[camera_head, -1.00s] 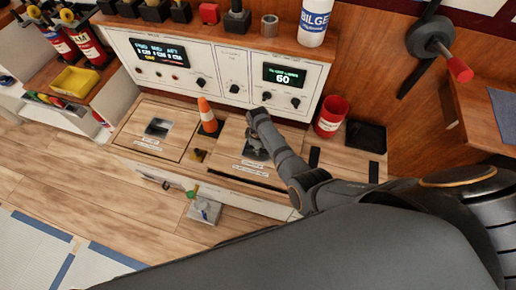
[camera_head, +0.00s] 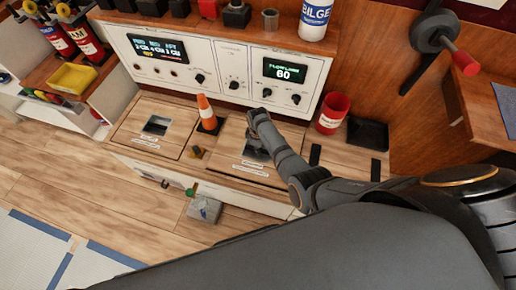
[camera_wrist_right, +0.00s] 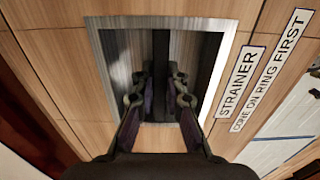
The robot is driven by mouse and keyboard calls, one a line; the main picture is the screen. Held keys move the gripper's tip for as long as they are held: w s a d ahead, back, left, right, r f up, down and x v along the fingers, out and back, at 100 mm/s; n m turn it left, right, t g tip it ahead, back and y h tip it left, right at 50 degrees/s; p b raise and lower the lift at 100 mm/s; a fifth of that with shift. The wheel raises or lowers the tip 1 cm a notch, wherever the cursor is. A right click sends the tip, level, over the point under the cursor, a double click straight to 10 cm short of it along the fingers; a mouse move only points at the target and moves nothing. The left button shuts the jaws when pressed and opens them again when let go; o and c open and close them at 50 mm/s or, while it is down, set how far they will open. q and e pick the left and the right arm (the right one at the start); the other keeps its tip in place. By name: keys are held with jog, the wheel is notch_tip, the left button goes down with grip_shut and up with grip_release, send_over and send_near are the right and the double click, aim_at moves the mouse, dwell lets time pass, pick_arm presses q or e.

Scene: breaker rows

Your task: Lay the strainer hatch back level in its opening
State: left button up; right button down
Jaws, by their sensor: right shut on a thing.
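The strainer hatch (camera_head: 228,148) is a wooden panel in the bench below the control panel. It looks about level with the wood around it; any small gap at its edges is too fine to tell. In the right wrist view its label (camera_wrist_right: 238,82) reads "STRAINER" and "CONE ON RING FIRST", beside a metal-framed recess (camera_wrist_right: 106,55). My right gripper (camera_wrist_right: 160,85) is shut on the dark bar in that recess. In the head view the gripper (camera_head: 256,153) is mostly hidden behind my wrist. An orange cone (camera_head: 205,108) stands upright behind and left of the hatch. My left gripper is out of view.
A second hatch (camera_head: 130,128) with its own recess lies to the left. A red cup (camera_head: 332,113) and a black tray (camera_head: 367,133) stand at the right. A grey block (camera_head: 204,210) lies on the floor in front, beside open floor.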

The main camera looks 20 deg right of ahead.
jog(key=shift+w+f+b, duration=0.1)
jog(key=shift+f+b, duration=0.7)
jog(key=shift+f, duration=0.3)
jog(key=c, duration=1.3)
grip_release()
jog(key=shift+s+f, duration=0.1)
jog(key=shift+s, duration=0.1)
notch_tip(320, 180, up, 12)
jog(key=shift+w+r, duration=0.1)
